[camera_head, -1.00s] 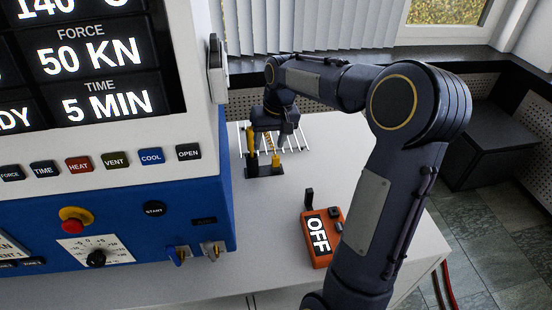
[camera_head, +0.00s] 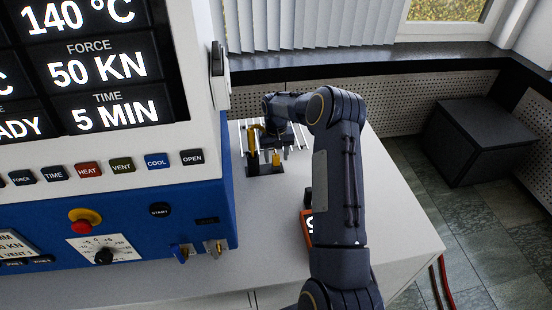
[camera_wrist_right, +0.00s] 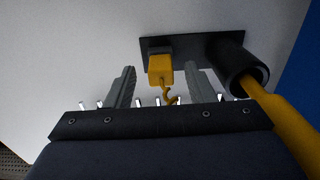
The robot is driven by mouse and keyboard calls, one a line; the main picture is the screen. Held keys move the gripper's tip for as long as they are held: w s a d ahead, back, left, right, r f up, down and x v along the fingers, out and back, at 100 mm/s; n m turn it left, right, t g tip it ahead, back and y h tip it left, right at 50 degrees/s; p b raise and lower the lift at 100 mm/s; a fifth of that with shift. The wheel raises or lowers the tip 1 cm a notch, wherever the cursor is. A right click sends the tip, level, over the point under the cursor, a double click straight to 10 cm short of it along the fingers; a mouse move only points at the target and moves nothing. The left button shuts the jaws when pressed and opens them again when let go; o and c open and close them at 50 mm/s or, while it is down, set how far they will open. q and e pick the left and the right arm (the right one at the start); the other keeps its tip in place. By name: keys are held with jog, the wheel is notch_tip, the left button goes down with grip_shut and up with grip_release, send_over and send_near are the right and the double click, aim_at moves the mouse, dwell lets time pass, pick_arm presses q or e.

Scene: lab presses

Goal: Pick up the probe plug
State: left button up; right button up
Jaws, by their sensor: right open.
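The probe plug (camera_wrist_right: 160,68) appears to be the small yellow block with a curled yellow cord, on a black stand (camera_wrist_right: 200,46) in the right wrist view. In the head view the stand (camera_head: 264,171) is on the bench beside the press, with the small yellow block (camera_head: 276,160) at its right. My right gripper (camera_wrist_right: 160,71) is open, its two grey fingers to either side of the plug, with gaps visible. I cannot tell how far apart in depth they are. In the head view my wrist partly hides this area. My left gripper is not in view.
A black tube (camera_wrist_right: 238,68) with a thick yellow handle (camera_wrist_right: 285,125) stands close to the right finger. The press (camera_head: 120,220) rises left of the stand. A white rack (camera_head: 298,140) lies behind it. My arm partly covers an orange switch box (camera_head: 306,228).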

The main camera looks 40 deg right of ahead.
jog(key=shift+f, duration=0.8)
jog(key=c, duration=1.1)
jog(key=shift+o, duration=0.2)
jog(key=shift+r, duration=0.1)
